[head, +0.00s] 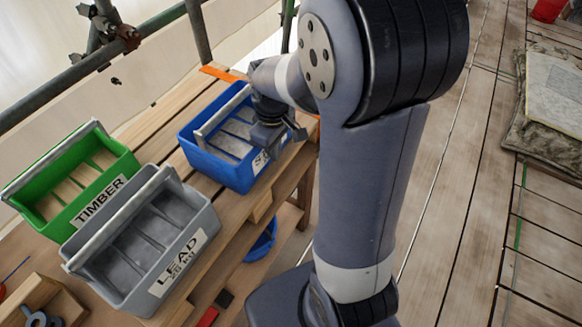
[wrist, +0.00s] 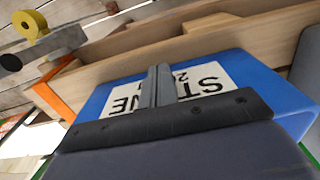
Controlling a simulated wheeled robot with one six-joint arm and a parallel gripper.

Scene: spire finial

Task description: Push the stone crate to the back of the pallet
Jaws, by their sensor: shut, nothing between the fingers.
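The stone crate (head: 225,172) is blue with a metal handle bar and stands on the wooden pallet (head: 262,207) at its right part. In the wrist view the crate's blue wall (wrist: 262,72) carries a white label reading STONE, partly covered by my fingers. My gripper (head: 296,133) is at the crate's right side, by the label, in the head view. In the wrist view its two fingers (wrist: 158,70) are together, with nothing between them, in front of the label. I cannot tell whether they touch the wall.
A grey LEAD crate (head: 190,262) and a green TIMBER crate (head: 68,203) stand to the left of the blue one. A scaffold rail (head: 90,62) runs behind. An orange strip (head: 218,73) lies beyond the blue crate. A yellow roll (wrist: 30,22) shows in the wrist view.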

